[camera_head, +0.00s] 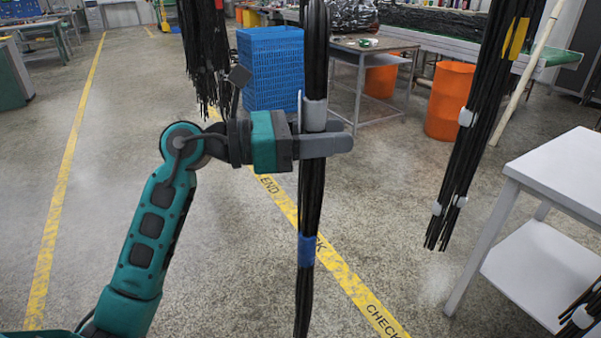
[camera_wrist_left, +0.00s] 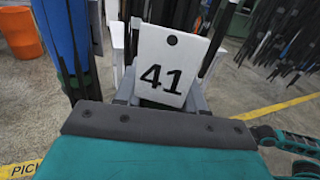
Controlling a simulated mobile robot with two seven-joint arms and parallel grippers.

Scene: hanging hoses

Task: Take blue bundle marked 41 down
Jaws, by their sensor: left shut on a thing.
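The bundle of black hoses (camera_head: 311,200) hangs upright in the middle of the head view, with a blue band (camera_head: 307,250) on its lower part. My left gripper (camera_head: 322,145) is shut around it, just below a pale grey band. In the left wrist view a white tag with the black number 41 (camera_wrist_left: 172,68) sits between the fingers of my left gripper (camera_wrist_left: 160,100). The top and bottom of the bundle are outside the head view. My right gripper is not in view.
Another hose bundle with a yellow band (camera_head: 516,38) hangs to the right, and a third (camera_head: 205,50) hangs at upper left. A white two-level table (camera_head: 560,170) stands at right. Blue crates (camera_head: 270,70) and an orange bin (camera_head: 449,100) stand behind. The floor at left is clear.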

